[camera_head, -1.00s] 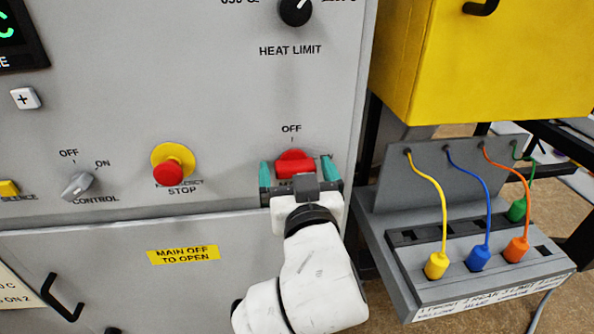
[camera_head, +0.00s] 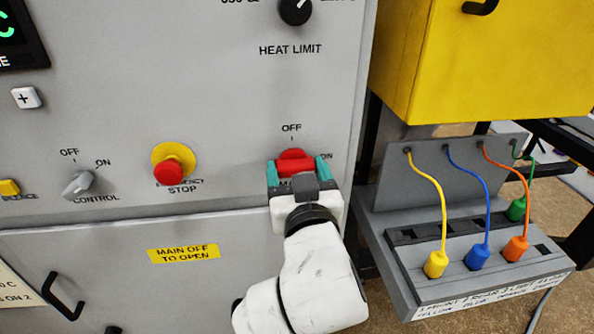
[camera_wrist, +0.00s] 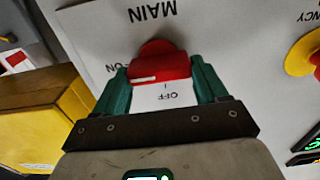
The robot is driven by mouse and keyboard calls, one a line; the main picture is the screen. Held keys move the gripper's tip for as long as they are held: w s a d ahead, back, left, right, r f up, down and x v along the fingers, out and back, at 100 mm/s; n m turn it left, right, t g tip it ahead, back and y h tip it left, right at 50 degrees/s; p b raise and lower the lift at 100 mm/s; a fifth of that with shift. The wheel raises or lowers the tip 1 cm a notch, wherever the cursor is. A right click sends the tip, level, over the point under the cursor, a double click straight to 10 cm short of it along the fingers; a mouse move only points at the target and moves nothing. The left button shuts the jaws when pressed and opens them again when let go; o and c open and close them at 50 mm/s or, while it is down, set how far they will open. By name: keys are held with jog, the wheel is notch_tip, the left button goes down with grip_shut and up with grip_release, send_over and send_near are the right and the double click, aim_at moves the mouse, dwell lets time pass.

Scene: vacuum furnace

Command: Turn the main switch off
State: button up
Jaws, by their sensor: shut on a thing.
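The main switch is a red rotary knob (camera_head: 295,162) on the grey front panel, with OFF printed above it and ON to its right. In the wrist view the same red knob (camera_wrist: 158,64) shows upside down, with MAIN and OFF lettering around it and a white line on its near edge. My gripper (camera_head: 298,172) is at the knob, with one teal finger on each side. In the wrist view my gripper (camera_wrist: 160,80) is shut on the knob's two ends. The fingers partly hide the knob's sides and the ON label.
A red emergency stop on a yellow base (camera_head: 168,170) is left of the knob. A grey control switch (camera_head: 78,184) is further left. A grey plug rack (camera_head: 450,255) with coloured cables and a yellow box (camera_head: 485,60) stand at the right.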

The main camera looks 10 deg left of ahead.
jog(key=n+p, duration=0.2)
jog(key=n, duration=0.2)
jog(key=shift+a+r+n+p, duration=0.1)
jog(key=shift+r+n+p, duration=0.05)
jog(key=shift+n+p, duration=0.25)
jog(key=n+p, duration=0.2)
jog(key=n, duration=0.2)
jog(key=shift+n, duration=0.3)
jog(key=n+p, duration=0.3)
jog(key=n, duration=0.1)
jog(key=shift+a, duration=0.1)
jog(key=shift+f+n+p, duration=0.15)
jog(key=shift+n+p, duration=0.35)
jog(key=shift+n, duration=0.55)
jog(key=shift+f+n+p, duration=0.1)
jog(key=shift+n+p, duration=0.4)
jog(key=shift+n, duration=0.55)
jog(key=o, duration=0.9)
jog(key=shift+o, duration=0.8)
jog(key=shift+a+f, duration=0.1)
jog(key=shift+f, duration=0.05)
